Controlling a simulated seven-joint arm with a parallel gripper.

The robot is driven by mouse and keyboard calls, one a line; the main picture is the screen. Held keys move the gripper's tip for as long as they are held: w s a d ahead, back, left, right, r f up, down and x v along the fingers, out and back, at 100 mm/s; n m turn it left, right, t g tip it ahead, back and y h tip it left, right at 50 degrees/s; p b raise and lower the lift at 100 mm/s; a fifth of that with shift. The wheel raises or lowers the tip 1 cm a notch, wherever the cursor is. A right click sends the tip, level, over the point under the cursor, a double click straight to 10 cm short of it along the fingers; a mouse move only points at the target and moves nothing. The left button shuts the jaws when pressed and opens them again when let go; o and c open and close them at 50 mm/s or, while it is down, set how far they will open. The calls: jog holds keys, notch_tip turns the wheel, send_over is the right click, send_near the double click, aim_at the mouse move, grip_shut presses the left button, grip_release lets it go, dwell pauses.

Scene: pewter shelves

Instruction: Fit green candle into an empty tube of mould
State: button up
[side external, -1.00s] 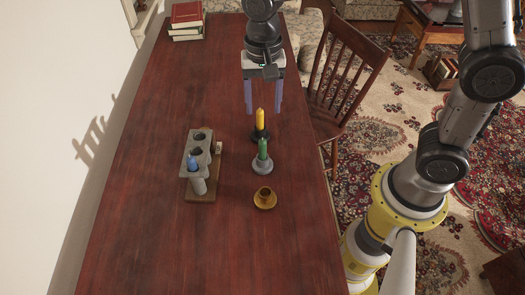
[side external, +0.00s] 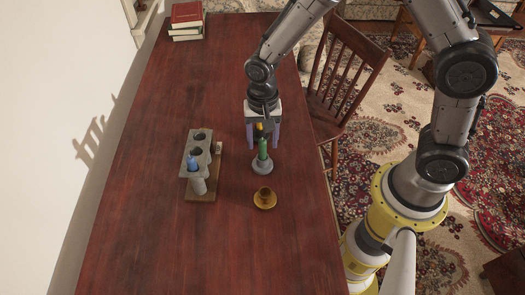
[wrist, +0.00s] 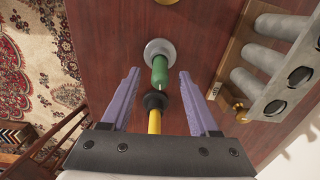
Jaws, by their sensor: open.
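The green candle (side external: 262,150) stands upright in a grey holder (side external: 262,167) on the table. It also shows in the wrist view (wrist: 160,70), ahead of and between my fingers. My gripper (side external: 264,146) is open and points down, just behind the green candle in the side view. The yellow candle (wrist: 154,121) and its black holder lie between or below my fingers, mostly hidden in the side view. The grey mould (side external: 199,150) stands on a wooden base to the left. A blue candle (side external: 192,162) sits in its nearest tube; the other tube openings look dark and empty.
An empty brass holder (side external: 265,199) stands in front of the green candle. A wooden chair (side external: 343,75) stands against the right edge. The table's front is clear.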

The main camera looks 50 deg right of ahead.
jog(key=shift+f, duration=0.2)
grip_shut()
jog(key=shift+r, duration=0.15)
dwell(0.3)
